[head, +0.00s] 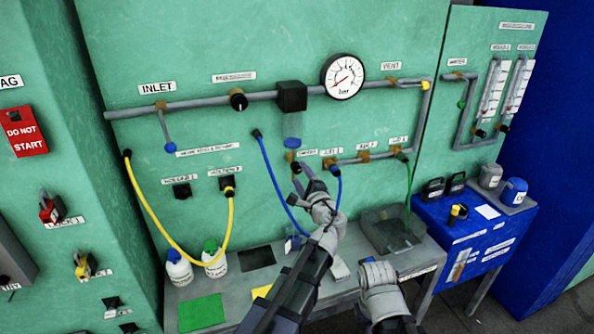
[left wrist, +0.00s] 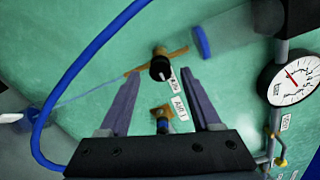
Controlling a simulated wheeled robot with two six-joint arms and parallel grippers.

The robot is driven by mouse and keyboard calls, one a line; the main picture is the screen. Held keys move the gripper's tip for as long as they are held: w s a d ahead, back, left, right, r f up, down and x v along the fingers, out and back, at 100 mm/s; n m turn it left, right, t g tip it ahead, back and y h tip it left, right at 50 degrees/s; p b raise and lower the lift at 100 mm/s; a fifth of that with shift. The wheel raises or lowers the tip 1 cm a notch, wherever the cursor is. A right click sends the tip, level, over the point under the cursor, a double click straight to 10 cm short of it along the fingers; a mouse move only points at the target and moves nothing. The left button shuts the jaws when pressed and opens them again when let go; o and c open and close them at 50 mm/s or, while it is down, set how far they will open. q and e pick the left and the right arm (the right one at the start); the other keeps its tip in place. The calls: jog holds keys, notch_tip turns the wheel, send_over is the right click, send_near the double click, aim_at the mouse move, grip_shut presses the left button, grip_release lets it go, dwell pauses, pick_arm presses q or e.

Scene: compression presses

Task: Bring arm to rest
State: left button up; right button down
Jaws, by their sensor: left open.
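My left gripper (head: 303,174) is raised in front of the green press panel (head: 210,60), close to the row of small valves under the main pipe. Its two purple fingers stand apart with nothing between them, as the left wrist view (left wrist: 160,92) also shows. A black knob on a brass fitting (left wrist: 160,68) appears beyond the fingertips there; I cannot tell whether they touch it. My right arm (head: 380,285) shows only as a grey link at the bottom of the head view; its gripper is not seen.
A blue hose (head: 270,175) hangs close to my left gripper and curves across the left wrist view (left wrist: 55,95). A gauge (head: 343,77) sits above. A yellow hose (head: 150,220), bottles (head: 213,262) and a grey tray (head: 368,238) are nearby. A blue cabinet (head: 435,215) stands right.

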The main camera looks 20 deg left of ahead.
pick_arm(q)
jog(key=shift+s+d, duration=0.15)
jog(key=shift+s, duration=0.1)
jog(key=s+d+f+n+g+h, duration=0.3)
jog(key=s+f+n+g, duration=0.6)
jog(key=s+f, duration=0.6)
jog(key=s+d+f+n+g+h, duration=0.1)
jog(key=s+d+f+g+h, duration=0.2)
jog(key=s+d, duration=0.2)
jog(key=s+d+f+n+g+h, duration=0.1)
jog(key=s+d+f+g+h, duration=0.1)
jog(key=s, duration=0.8)
jog(key=d+f+g, duration=0.1)
jog(key=d+f, duration=0.1)
jog(key=d, duration=0.1)
jog(key=shift+s+h, duration=0.4)
